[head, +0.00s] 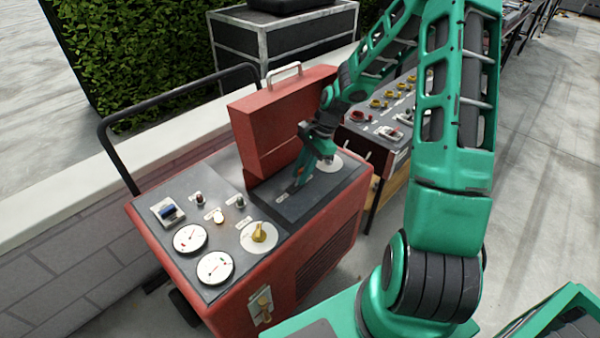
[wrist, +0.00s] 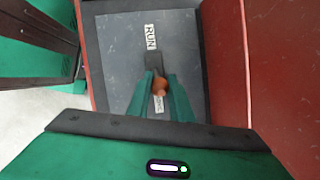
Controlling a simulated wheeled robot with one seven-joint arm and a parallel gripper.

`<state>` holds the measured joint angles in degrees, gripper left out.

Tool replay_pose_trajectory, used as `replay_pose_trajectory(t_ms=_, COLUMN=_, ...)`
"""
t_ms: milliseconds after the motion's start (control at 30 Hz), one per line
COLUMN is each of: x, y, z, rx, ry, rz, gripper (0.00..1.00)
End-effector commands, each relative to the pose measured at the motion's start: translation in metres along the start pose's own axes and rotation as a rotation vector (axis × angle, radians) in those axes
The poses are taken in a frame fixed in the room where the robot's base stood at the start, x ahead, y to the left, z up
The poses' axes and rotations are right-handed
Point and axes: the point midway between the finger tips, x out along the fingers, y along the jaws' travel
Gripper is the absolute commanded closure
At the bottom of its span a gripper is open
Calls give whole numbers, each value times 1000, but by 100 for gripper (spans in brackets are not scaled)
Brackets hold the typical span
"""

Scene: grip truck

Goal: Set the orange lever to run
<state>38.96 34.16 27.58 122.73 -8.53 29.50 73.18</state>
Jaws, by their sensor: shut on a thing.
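The orange lever (wrist: 160,84) shows in the wrist view as a rounded orange knob between my fingertips, above a dark mount on a grey panel (wrist: 118,60). My gripper (wrist: 161,86) is shut on the lever. A white RUN label (wrist: 151,37) lies beyond the lever, toward the top of the picture. A second label (wrist: 158,104) lies on the near side, partly hidden by the fingers and unreadable. The knob is nearer to this second label than to RUN. In the head view my gripper (head: 308,172) is down at the red machine's top panel, and I cannot make out the lever.
The red machine (head: 330,245) has a raised red lid (head: 270,120) close behind my gripper. Gauges (head: 190,238), a yellow knob (head: 258,236) and small switches sit on its left panel. Another control panel (head: 385,115) stands behind my arm. A low wall (head: 95,215) runs along the left.

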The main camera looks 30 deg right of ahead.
Motion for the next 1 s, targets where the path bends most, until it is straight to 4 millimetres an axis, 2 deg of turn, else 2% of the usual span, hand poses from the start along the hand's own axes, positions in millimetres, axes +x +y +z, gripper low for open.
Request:
replay_pose_trajectory(t_ms=333, x=-2, y=-1, z=8, rx=-23, ry=105, rz=-27, gripper=100)
replay_pose_trajectory(t_ms=1000, x=3, y=4, z=34, rx=-102, ry=540, rz=-129, gripper=100)
